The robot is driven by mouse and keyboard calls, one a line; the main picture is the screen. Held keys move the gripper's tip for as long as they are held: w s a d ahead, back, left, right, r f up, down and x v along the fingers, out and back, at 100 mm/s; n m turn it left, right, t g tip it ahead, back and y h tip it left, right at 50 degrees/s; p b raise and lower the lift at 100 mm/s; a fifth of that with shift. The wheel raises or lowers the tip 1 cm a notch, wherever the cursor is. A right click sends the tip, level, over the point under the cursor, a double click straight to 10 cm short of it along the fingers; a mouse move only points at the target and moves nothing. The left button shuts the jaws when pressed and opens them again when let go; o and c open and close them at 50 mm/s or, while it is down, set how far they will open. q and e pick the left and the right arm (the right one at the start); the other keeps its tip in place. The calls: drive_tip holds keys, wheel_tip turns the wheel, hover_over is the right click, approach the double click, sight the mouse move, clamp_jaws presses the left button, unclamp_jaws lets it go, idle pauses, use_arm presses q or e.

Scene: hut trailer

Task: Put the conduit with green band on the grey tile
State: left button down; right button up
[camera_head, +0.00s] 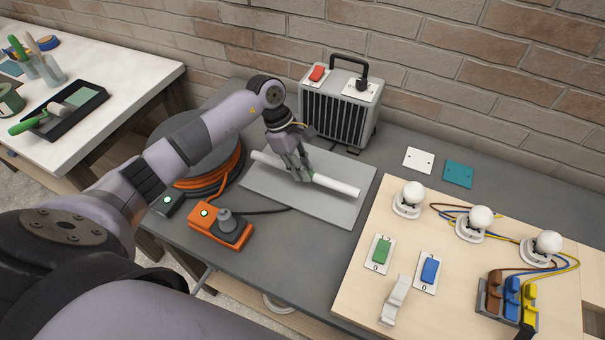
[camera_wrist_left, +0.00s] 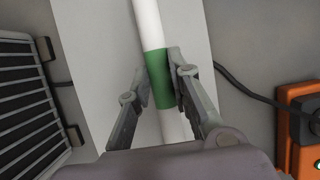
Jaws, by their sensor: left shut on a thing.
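The conduit (camera_head: 334,186) is a long white tube lying over the grey tile (camera_head: 345,211) on the dark table. Its green band (camera_wrist_left: 159,77) shows in the left wrist view, between the fingers. My left gripper (camera_head: 300,175) is shut on the conduit near its middle, with the fingers on either side of the green band; the left wrist view shows the fingertips (camera_wrist_left: 160,68) too. The conduit is at or just above the tile's surface; I cannot tell whether it touches. My right gripper is not in view.
A heater (camera_head: 338,108) stands behind the tile. A cable reel (camera_head: 190,145) and an orange socket box (camera_head: 219,229) are to the left. A wooden board (camera_head: 460,275) with bulbs and switches is at the right. White (camera_head: 418,160) and teal (camera_head: 458,174) plates lie behind it.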

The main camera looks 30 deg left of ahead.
sight(303, 186)
use_arm(q)
wheel_tip(303, 186, down, 3)
drive_tip(key=shift+f+p, duration=0.2)
drive_tip(key=shift+p, duration=0.35)
drive_tip(key=shift+f, duration=0.5)
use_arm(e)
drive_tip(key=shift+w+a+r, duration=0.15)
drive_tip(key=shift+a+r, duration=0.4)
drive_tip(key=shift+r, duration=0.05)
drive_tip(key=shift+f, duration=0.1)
